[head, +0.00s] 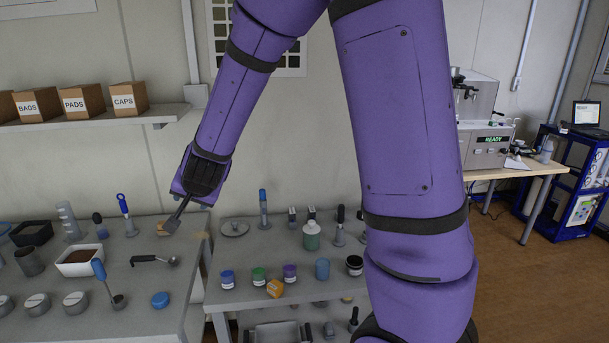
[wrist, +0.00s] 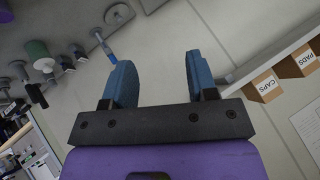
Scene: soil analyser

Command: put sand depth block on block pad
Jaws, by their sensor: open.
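My gripper (head: 178,215) hangs above the back right of the left bench in the head view. In the wrist view my gripper (wrist: 160,70) is open, with two blue fingers apart and nothing between them. A small tan piece (head: 162,229) lies on the bench just beside and below the fingertips in the head view. It is partly hidden by the gripper, and I cannot tell whether it is the sand depth block. I cannot make out the block pad.
The left bench (head: 185,285) carries a tray of soil (head: 80,262), a scoop (head: 154,261), metal tins and a blue cap (head: 160,299). The lower bench holds several jars and an orange item (head: 274,288). A shelf (head: 100,119) with boxes is on the wall.

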